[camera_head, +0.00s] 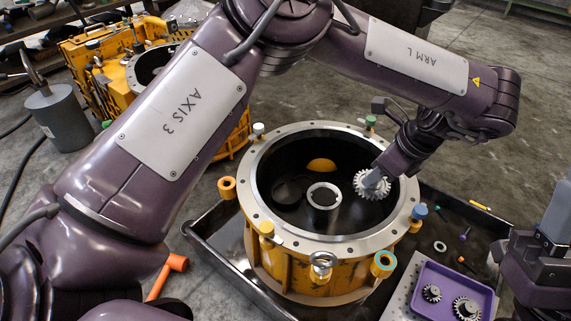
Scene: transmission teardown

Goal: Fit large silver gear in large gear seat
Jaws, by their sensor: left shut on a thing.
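A silver toothed gear (359,185) is held by my left gripper (374,181), whose grey fingers are shut on it. Gear and gripper are over the right part of the round opening of the yellow housing (300,272). The gear looks tilted, and its height above the housing floor is hard to judge. Inside the housing stand a silver-rimmed hollow hub (323,188), left of the gear, and an orange half-round part (321,165). I cannot tell which spot is the large gear seat. Part of my right arm's end (537,268) shows at the right edge; its fingertips are not visible.
The housing's silver rim (262,225) carries several coloured posts and rings. It stands on a dark tray (222,258). At the lower right, a purple tray (430,300) holds two smaller gears. Small loose parts lie nearby. Another yellow casing (95,55) stands behind left.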

